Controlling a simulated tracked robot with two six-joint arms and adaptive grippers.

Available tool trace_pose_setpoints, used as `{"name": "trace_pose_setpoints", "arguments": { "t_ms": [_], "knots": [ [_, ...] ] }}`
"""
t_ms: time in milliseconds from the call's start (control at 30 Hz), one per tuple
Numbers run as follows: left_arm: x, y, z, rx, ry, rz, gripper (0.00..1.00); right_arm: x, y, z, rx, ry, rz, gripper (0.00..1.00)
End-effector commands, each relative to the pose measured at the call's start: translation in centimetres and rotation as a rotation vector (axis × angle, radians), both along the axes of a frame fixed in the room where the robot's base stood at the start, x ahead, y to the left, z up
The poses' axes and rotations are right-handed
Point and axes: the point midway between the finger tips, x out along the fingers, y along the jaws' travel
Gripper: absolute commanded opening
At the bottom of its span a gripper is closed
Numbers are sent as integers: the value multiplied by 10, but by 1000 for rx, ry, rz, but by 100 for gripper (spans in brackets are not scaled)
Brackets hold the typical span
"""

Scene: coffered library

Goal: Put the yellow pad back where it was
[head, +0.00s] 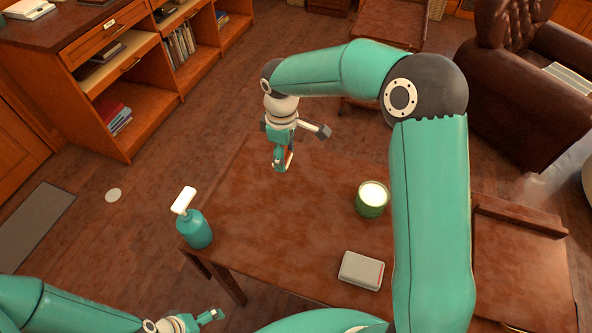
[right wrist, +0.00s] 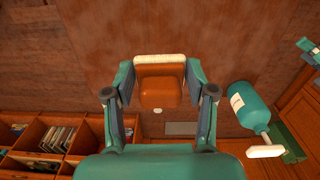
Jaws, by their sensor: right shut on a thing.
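My right gripper (head: 283,158) is shut above the far left part of the brown table (head: 315,175). In the right wrist view, its fingers (right wrist: 160,84) close on both sides of an orange-brown block (right wrist: 160,92) with a pale cream strip along its far edge. In the head view, only a small orange bit of this held block shows. Its colour looks orange rather than yellow, and I cannot tell for sure that it is the yellow pad. No other yellow pad shows. My left gripper (head: 203,319) is low at the bottom left; its jaw opening is unclear.
A teal pump bottle (head: 194,230) stands at the table's left corner. A green jar with a pale top (head: 372,198) and a grey-white box with a red edge (head: 361,270) are on the right half. The middle of the table is clear. A leather armchair (head: 520,100) stands behind.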

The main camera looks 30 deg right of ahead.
Motion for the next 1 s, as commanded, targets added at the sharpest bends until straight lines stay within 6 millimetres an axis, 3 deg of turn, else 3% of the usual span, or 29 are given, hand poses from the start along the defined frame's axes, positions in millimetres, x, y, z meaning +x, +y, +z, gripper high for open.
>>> {"name": "trace_pose_setpoints", "arguments": {
  "t_ms": [400, 600, 833, 1000],
  "knots": [
    [0, 0, 21, 0, 0, 0, 100, 35, -39, 44, 0, 5, 996, 28],
    [0, 0, 26, 0, 0, 0, 100, 43, -52, 57, 3, 7, 1348, 28],
    [0, 0, 28, 0, 0, 0, 100, 46, -57, 57, 6, 9, 1515, 28],
    [0, 0, 30, 0, 0, 0, 100, 45, -58, 28, 10, 11, 1525, 28]
  ]
}}
